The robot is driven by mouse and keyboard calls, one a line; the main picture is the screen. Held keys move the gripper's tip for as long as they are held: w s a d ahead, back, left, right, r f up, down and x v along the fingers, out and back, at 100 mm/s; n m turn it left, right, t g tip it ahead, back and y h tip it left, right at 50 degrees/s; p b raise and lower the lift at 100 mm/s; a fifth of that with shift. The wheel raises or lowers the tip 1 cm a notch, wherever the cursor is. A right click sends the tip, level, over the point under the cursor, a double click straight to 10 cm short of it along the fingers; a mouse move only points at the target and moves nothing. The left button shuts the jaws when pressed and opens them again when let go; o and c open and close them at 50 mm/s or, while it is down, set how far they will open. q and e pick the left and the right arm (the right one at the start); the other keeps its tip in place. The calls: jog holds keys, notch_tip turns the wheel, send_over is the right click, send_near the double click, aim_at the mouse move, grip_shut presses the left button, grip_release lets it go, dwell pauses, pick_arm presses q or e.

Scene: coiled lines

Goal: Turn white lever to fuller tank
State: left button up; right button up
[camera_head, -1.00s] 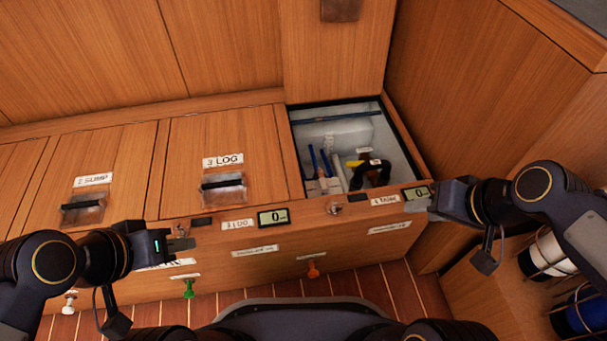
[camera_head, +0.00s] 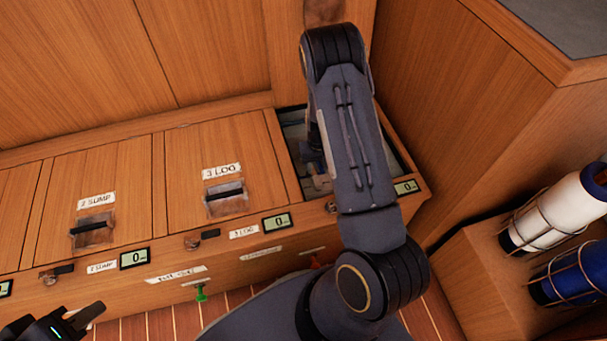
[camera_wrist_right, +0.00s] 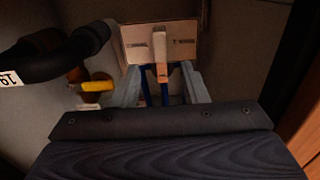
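The white lever (camera_wrist_right: 159,45) stands on a pale plate (camera_wrist_right: 134,44) with a small dark label on each side, too small to read. It points down in the right wrist view and has an orange-brown tip. My right gripper (camera_wrist_right: 160,68) is open, with one pale finger on each side of the lever's lower end; I cannot tell whether they touch it. In the head view my right arm reaches into the open compartment (camera_head: 293,125) and hides the lever and right gripper. My left gripper (camera_head: 82,318) is at the lower left, away from the locker; its opening is unclear.
A black hose (camera_wrist_right: 60,62) and a yellow-handled valve (camera_wrist_right: 97,87) lie left of the lever. Closed lids labelled SUMP (camera_head: 125,190) and LOG (camera_head: 190,150) are to the left. Small displays (camera_head: 277,222) line the front.

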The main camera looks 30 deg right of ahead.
aim_at(317, 181)
notch_tip(317, 181, down, 7)
jog(key=b, duration=0.3)
jog(key=shift+f, duration=0.2)
grip_shut()
